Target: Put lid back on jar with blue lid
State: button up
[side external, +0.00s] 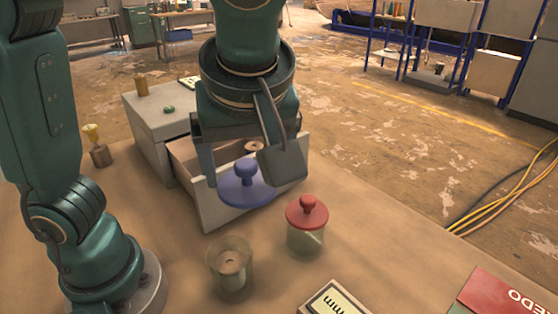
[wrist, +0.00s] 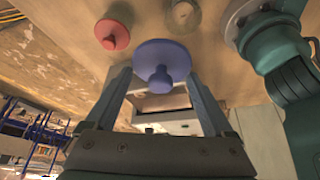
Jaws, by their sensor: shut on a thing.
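The blue lid (side external: 248,189) is a flat disc with a round knob on top, held in the air, knob up. My gripper (side external: 246,176) is shut on it, with one finger on each side of the disc. In the wrist view the lid (wrist: 162,54) sits between the fingertips. The open glass jar (side external: 230,268) stands uncovered on the table, in front of and below the lid. It also shows in the wrist view (wrist: 185,13) at the top edge, apart from the lid. Something small and pale lies inside it.
A jar with a red lid (side external: 307,224) stands close to the right of the open jar. Behind is a grey drawer box (side external: 160,112) with its drawer (side external: 220,211) pulled out under my gripper. A labelled box (side external: 336,300) and a red book (side external: 497,295) lie at the front right.

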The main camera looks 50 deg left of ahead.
aim_at(220, 190)
jog(key=shift+s+a+f+n+g, duration=0.15)
jog(key=shift+s+a+f+n, duration=0.25)
jog(key=shift+f, duration=1.45)
jog(key=shift+s+a+f+n+g, duration=0.2)
jog(key=shift+s+f+n, duration=0.4)
jog(key=shift+f, duration=1.3)
jog(key=shift+s+a+f+n+g, duration=0.2)
jog(key=shift+s+f+n, duration=0.3)
jog(key=shift+f, duration=1.35)
jog(key=shift+a+f, duration=0.1)
jog(key=shift+f, duration=0.05)
jog(key=o, duration=1)
jog(key=shift+o, duration=0.2)
jog(key=shift+r, duration=3.5)
